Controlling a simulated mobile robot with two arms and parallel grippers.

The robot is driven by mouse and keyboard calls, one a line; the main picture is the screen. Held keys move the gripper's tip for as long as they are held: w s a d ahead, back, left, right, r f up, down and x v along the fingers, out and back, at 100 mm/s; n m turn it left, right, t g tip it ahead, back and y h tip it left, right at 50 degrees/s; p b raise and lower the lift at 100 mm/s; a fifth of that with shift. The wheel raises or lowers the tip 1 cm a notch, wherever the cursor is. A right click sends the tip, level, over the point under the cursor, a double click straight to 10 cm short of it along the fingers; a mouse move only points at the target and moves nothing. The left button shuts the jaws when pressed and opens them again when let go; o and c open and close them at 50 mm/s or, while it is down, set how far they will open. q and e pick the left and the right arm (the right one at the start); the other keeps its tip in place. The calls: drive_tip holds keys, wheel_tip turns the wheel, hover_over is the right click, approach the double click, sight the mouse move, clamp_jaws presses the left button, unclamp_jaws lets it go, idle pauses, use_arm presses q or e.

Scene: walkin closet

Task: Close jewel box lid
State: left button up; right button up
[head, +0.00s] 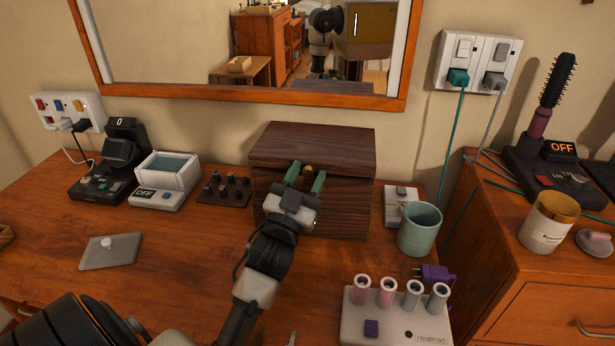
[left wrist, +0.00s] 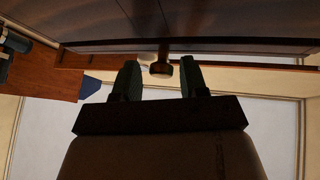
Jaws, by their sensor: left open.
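The jewel box (head: 345,195) is a dark brown wooden box on the desk, below the mirror. Its lid (head: 315,143) lies over the top and looks down or nearly down; I cannot tell whether a small gap is left. A small round brass-coloured knob (head: 308,169) is at the front of the lid. My left gripper (head: 305,178) is open in front of the box, its green fingers pointing at the knob. In the left wrist view the knob (left wrist: 161,67) shows between and just beyond the fingertips, apart from them. My right gripper is not in view.
Left of the box are a rack of dark pegs (head: 224,189), a white open-topped device (head: 165,182) and a black device (head: 105,175). To the right stand a teal cup (head: 420,230) and a white roller heater (head: 390,322). A grey knobbed plate (head: 110,252) lies at left.

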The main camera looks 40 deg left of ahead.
use_arm(q)
drive_tip(key=shift+a, duration=0.15)
drive_tip(key=shift+s+f, duration=0.2)
drive_tip(key=shift+f, duration=0.05)
drive_tip(key=b+v, duration=0.1)
drive_tip(key=v, duration=0.9)
drive_tip(key=shift+s+d+b, duration=0.2)
drive_tip(key=shift+b, duration=0.15)
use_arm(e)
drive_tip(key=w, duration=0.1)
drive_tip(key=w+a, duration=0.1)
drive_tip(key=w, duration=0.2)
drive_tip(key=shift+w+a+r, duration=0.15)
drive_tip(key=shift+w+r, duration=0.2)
use_arm(q)
drive_tip(key=shift+r, duration=0.1)
